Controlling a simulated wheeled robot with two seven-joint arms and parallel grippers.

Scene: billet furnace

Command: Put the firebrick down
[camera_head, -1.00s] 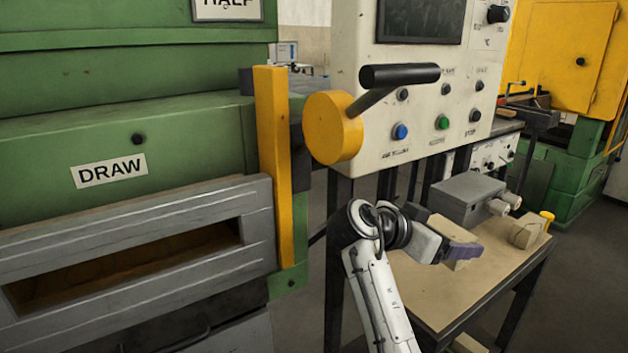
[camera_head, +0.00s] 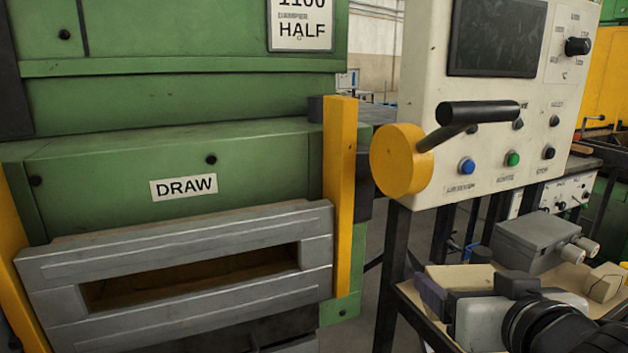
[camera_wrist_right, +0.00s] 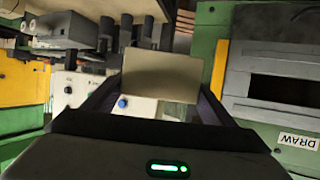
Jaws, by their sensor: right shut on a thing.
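The firebrick (camera_head: 462,276) is a pale tan block held in my right gripper (camera_head: 436,292). The gripper's dark purple fingers are shut on it, and the arm comes in from the lower right. In the right wrist view the firebrick (camera_wrist_right: 160,74) sits squarely between the two fingers. In the head view the brick appears in front of the tan-topped table (camera_head: 572,274), near its left end; I cannot tell whether it touches the top. My left gripper is not in view.
A grey box (camera_head: 530,245) and a tan block (camera_head: 604,282) stand on the table. The control panel (camera_head: 450,110) with a yellow-hubbed lever (camera_head: 400,160) rises behind. The green furnace (camera_head: 100,180) with a grey slotted door (camera_head: 60,268) fills the left.

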